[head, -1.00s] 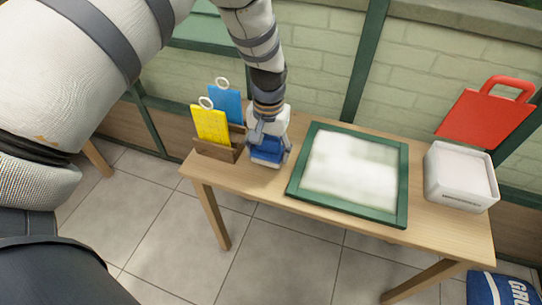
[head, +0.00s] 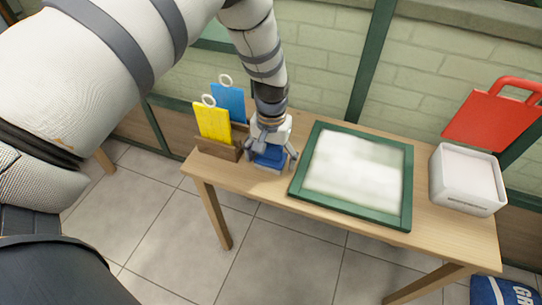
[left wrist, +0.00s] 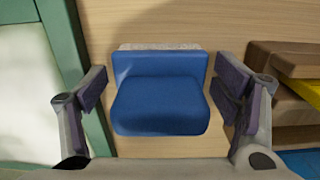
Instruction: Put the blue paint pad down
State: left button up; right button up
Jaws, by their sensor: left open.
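The blue paint pad (head: 268,158) stands on the wooden table, between the card holder and the green frame. In the left wrist view the blue pad (left wrist: 161,92) lies between the two fingers, with a pale strip along its far edge. My left gripper (head: 271,160) is around the pad from above. Its fingers are open, with bare table showing between each finger and the pad in the left wrist view (left wrist: 161,105). My right gripper is in neither view.
A wooden holder (head: 217,149) with a yellow card (head: 213,123) and a blue card (head: 228,102) stands close left. A green frame (head: 296,187) with a white, smeared panel lies close right. A white tub (head: 440,190) stands at the table's right end. A red panel (head: 489,119) is behind it.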

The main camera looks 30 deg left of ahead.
pick_arm(q)
notch_tip(320, 180, up, 12)
jog(key=shift+r+p, duration=0.2)
jog(key=shift+p, duration=0.55)
jog(key=shift+g, duration=0.4)
jog(key=s+f, duration=0.4)
jog(key=f, duration=0.1)
jog(key=s+d+f, duration=0.1)
jog(key=s+f, duration=0.1)
jog(key=f, duration=0.1)
jog(key=shift+s, duration=0.25)
jog(key=s+d+f, duration=0.1)
jog(key=s+f, duration=0.5)
jog(key=s, duration=0.3)
jog(key=s+d+f+m, duration=0.1)
jog(key=s, duration=1)
jog(key=s+d+m+g, duration=0.1)
jog(key=s+d, duration=0.1)
jog(key=s, duration=1)
jog(key=shift+f+g, duration=0.3)
jog(key=shift+f, duration=0.1)
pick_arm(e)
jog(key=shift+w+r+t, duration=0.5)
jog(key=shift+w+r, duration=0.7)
pick_arm(q)
jog(key=shift+w, duration=0.1)
